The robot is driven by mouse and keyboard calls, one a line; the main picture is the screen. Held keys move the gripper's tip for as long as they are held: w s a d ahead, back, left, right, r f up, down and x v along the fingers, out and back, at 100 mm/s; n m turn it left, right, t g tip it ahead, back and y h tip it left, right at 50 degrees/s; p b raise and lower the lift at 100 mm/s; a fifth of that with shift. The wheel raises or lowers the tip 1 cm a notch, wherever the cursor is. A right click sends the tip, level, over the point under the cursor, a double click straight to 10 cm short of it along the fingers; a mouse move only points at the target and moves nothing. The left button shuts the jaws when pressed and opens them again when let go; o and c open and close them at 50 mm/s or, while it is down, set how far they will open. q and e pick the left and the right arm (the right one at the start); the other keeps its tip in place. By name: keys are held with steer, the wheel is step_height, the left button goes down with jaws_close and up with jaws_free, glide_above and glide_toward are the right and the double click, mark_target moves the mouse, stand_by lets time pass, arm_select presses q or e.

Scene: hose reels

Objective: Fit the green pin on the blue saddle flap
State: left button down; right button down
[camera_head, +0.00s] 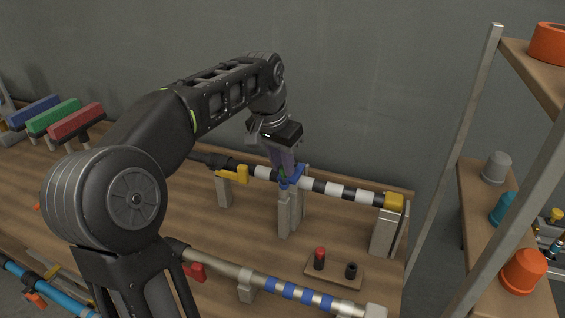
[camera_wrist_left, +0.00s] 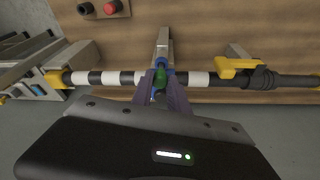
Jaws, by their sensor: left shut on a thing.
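My left gripper (camera_head: 284,177) reaches down to the black-and-white hose at the middle post. Its purple fingers show in the left wrist view (camera_wrist_left: 160,88), shut on the green pin (camera_wrist_left: 160,76). The pin is also partly visible in the head view (camera_head: 283,174). The blue saddle flap (camera_head: 298,172) sits at the top of the middle post, right beside the fingers, and blue shows around the pin in the wrist view (camera_wrist_left: 160,63). The fingers hide whether the pin is seated in the flap. My right gripper is not in view.
The black-and-white hose (camera_head: 330,188) runs between a yellow handle (camera_head: 232,174) and a yellow end cap (camera_head: 394,201). A second hose (camera_head: 285,290) lies in front. A shelf with cups (camera_head: 494,168) stands right.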

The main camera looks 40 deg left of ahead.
arm_select(q)
steer(key=shift+f+b, duration=0.75)
steer(key=shift+f, duration=0.3)
steer(key=c, duration=1.2)
jaws_free()
steer(key=shift+r, duration=0.25)
steer(key=v, duration=0.7)
steer(key=shift+r, duration=0.2)
steer(key=shift+s, duration=0.1)
